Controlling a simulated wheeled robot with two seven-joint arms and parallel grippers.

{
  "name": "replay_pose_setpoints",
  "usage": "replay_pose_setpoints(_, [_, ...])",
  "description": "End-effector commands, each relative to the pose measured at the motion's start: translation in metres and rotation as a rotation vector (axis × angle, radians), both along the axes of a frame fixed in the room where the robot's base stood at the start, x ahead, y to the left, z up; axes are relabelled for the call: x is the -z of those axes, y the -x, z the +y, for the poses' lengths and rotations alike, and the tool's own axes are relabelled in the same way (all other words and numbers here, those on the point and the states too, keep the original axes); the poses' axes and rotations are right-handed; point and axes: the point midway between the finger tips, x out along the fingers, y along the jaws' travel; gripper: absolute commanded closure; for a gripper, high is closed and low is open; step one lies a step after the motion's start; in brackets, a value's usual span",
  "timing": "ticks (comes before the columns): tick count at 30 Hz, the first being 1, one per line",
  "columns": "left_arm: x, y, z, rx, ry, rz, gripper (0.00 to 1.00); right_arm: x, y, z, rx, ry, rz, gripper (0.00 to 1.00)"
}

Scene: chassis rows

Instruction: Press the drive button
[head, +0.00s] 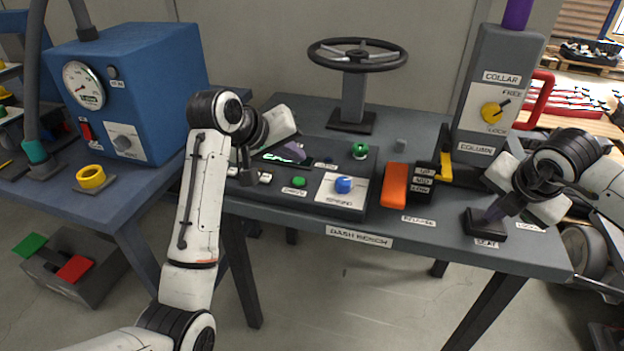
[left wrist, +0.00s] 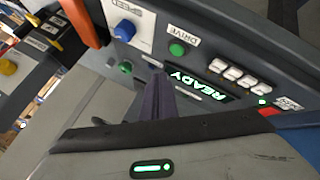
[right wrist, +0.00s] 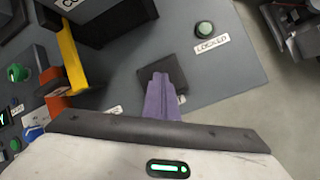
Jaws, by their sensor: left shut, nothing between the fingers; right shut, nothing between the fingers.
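The drive button (head: 299,182) is a small green round cap on the dark sloped dash panel (head: 320,207), with a DRIVE label by it. It also shows in the left wrist view (left wrist: 177,49), uncovered. Beside it a display (left wrist: 200,83) glows green with READY.
A blue SPEED knob (head: 343,185) and another green knob (head: 360,150) sit on the panel. An orange lever (head: 394,185), a yellow lever (head: 446,168) and the grey column (head: 491,95) stand to the right. A steering wheel (head: 357,53) rises behind. A blue gauge box (head: 150,75) stands left.

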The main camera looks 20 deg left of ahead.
Motion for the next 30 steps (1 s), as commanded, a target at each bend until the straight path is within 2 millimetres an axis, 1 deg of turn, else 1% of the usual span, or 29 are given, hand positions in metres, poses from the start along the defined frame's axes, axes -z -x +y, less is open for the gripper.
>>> replay_pose_setpoints(1, [0.008,0.001,0.000,0.000,0.000,0.004,1.00,0.003,0.001,0.000,0.001,0.001,0.006,1.00])
replay_pose_setpoints(4, [0.019,0.000,0.000,0.001,0.000,0.002,1.00,0.003,0.001,0.000,0.001,0.001,0.006,1.00])
replay_pose_setpoints(10, [0.030,0.000,0.000,0.001,-0.001,0.000,1.00,0.003,0.001,0.000,0.001,0.001,0.006,1.00])
replay_pose_setpoints(30, [0.032,0.000,0.000,0.001,-0.001,0.000,1.00,0.003,0.001,0.000,0.001,0.001,0.006,1.00])
